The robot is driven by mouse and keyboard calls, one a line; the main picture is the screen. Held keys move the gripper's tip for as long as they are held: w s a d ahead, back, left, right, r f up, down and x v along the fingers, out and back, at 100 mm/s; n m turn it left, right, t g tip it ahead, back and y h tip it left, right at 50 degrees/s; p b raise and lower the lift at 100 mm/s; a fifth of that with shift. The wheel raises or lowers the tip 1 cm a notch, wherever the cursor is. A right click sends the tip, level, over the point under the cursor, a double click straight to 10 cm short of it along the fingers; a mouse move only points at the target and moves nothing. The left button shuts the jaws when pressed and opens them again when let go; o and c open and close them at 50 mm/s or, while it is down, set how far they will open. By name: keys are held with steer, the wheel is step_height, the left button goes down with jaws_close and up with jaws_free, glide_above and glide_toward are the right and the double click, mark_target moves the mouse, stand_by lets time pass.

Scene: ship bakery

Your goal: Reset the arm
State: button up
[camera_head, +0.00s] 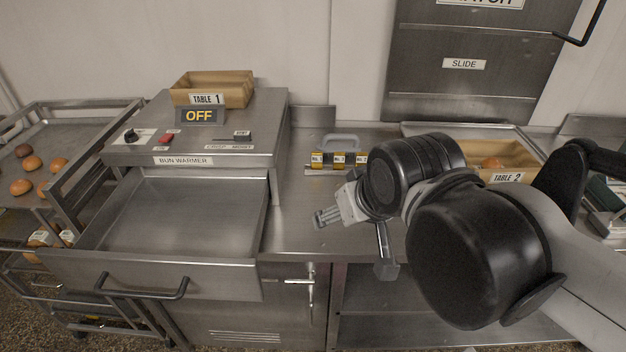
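My gripper (340,214) is at the end of my arm, over the front part of the steel counter, right of the bun warmer's open drawer. Its fingers point left and it is small in view. No object shows at its fingertips.
The bun warmer (215,150) has its empty drawer (180,215) pulled out, with a Table 1 basket (237,88) on top. A Table 2 basket (520,160) holding a bun stands behind my arm. A bun rack (95,128) stands left. A numbered holder (335,170) sits on the counter.

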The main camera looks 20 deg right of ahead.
steer(key=shift+s+a+f, duration=0.25)
steer(key=shift+s+f, duration=0.05)
step_height(320, 180, down, 3)
steer(key=b, duration=0.3)
steer(key=shift+f, duration=0.2)
steer(key=shift+c, duration=0.5)
stand_by(0.4)
